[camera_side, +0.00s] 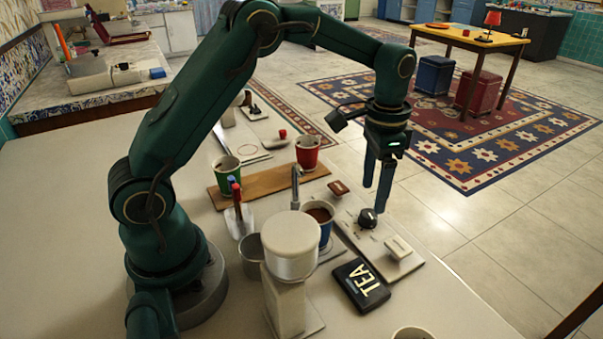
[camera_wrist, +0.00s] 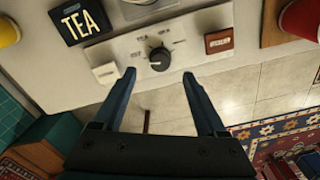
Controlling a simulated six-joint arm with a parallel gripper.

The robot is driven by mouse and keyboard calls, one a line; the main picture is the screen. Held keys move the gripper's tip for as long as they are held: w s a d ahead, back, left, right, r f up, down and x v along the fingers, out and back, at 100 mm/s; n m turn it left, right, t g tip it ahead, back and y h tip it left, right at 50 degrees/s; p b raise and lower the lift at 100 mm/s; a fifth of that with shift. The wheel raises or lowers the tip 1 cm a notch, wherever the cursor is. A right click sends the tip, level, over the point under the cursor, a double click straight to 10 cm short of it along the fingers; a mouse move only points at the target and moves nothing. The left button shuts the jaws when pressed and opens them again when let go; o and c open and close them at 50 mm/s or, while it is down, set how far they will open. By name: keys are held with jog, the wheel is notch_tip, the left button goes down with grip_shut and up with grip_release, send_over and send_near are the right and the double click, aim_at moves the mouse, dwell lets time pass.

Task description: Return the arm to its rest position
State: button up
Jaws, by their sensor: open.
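My gripper (camera_side: 377,185) hangs from my green arm, pointing down above the far edge of the table near the control panel (camera_side: 347,222). Its two dark blue fingers are apart with nothing between them. In the wrist view my gripper (camera_wrist: 159,80) is open in front of the panel's black round knob (camera_wrist: 159,59). The knob (camera_side: 367,218) also shows in the side view, just below the fingers. A white switch (camera_wrist: 105,73) and a red-brown switch (camera_wrist: 219,41) flank the knob. I cannot tell whether a fingertip touches the panel.
A black TEA box (camera_side: 362,284) lies by the panel. A blue cup (camera_side: 320,215) with brown contents stands beside it. Red (camera_side: 307,152) and green (camera_side: 227,172) cups stand on a wooden board (camera_side: 262,185). A white-topped machine (camera_side: 290,247) is in front. Air above the table is free.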

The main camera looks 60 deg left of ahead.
aim_at(369, 213)
jog(key=shift+f, duration=0.1)
notch_tip(369, 213, down, 5)
jog(key=shift+s+f, duration=0.1)
jog(key=shift+m, duration=1)
